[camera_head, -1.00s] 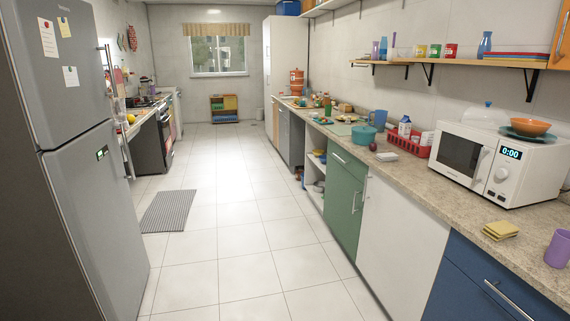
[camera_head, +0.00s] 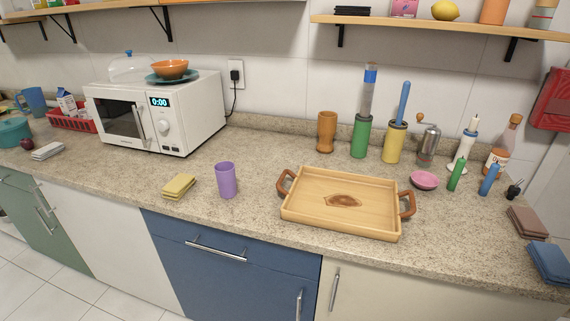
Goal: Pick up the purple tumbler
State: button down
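The purple tumbler (camera_head: 227,181) stands upright on the speckled countertop (camera_head: 252,215), near the front edge and above the blue cabinet. Its open top faces up and nothing covers it. Folded yellow cloths (camera_head: 179,186) lie to its left, a small gap apart. A wooden tray (camera_head: 342,203) with brown handles lies to its right, also apart from it. My gripper is not in view.
A white microwave (camera_head: 157,112) with an orange bowl on top stands behind and left. Several bottles and canisters, including a green one (camera_head: 361,137), stand along the wall behind the tray. Shelves (camera_head: 440,23) overhang the counter. Counter around the tumbler is mostly clear.

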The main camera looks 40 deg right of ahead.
aim_at(226, 180)
jog(key=z, duration=0.1)
jog(key=i+j+u, duration=0.1)
jog(key=i+j, duration=0.75)
